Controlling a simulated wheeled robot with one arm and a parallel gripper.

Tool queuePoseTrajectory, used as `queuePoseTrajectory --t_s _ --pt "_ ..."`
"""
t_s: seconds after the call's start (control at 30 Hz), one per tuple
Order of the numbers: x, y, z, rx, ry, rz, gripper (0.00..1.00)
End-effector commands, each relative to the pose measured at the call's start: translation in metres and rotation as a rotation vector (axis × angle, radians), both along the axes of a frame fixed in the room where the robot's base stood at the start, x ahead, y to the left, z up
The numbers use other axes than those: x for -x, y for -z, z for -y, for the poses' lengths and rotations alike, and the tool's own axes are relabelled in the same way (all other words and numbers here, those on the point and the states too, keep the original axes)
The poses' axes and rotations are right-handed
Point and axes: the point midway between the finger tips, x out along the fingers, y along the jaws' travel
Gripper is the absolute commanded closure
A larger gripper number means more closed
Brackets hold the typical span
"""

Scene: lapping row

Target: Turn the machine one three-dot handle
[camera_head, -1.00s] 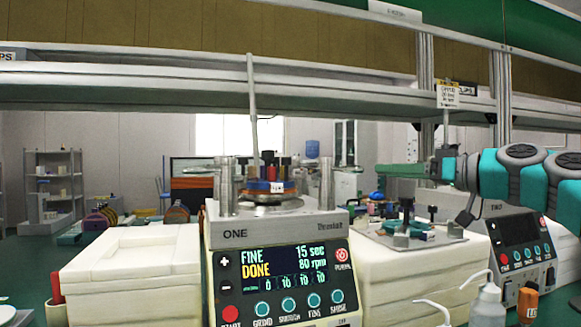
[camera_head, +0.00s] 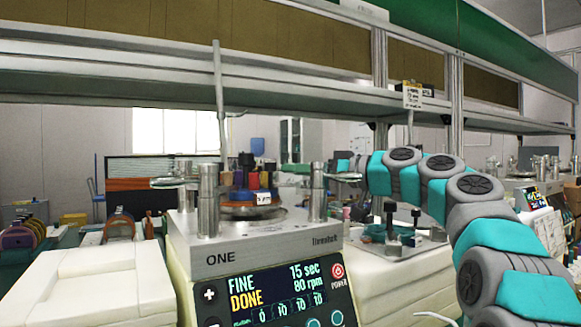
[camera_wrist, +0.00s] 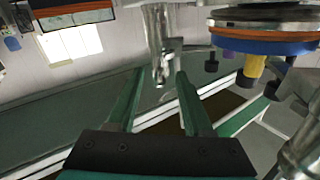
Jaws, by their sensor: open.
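Machine ONE (camera_head: 222,262) stands in the middle of the head view, its screen reading FINE, DONE. On top sits a blue and orange round holder (camera_head: 250,197) with black, red and yellow upright pegs and a small white tag whose marks I cannot read. Metal posts (camera_head: 208,200) flank it. My gripper (camera_head: 290,167) reaches in from the right behind the right post, partly hidden. In the wrist view the green fingers (camera_wrist: 160,82) are open, with a shiny metal post (camera_wrist: 156,40) seen between or beyond their tips; contact cannot be told. The holder (camera_wrist: 262,40) hangs inverted at upper right. No three-dot mark is legible.
A thin grey rod (camera_head: 220,95) rises at the machine's back. A metal shelf (camera_head: 100,75) crosses overhead. White block stacks (camera_head: 90,285) stand left and right of the machine. A metal plate with small posts (camera_head: 395,245) lies on the right stack.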

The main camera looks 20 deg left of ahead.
Motion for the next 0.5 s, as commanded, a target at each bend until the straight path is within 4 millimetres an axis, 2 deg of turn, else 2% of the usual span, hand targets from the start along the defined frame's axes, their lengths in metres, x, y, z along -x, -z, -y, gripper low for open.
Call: queuePoseTrajectory --t_s 0.17,0.4,0.5 --pt "-0.004 0.000 -0.019 0.002 -0.003 -0.001 0.49" --pt "-0.004 0.001 -0.021 0.001 -0.001 -0.001 0.49" --pt "-0.004 0.001 -0.021 0.001 -0.001 -0.001 0.58"
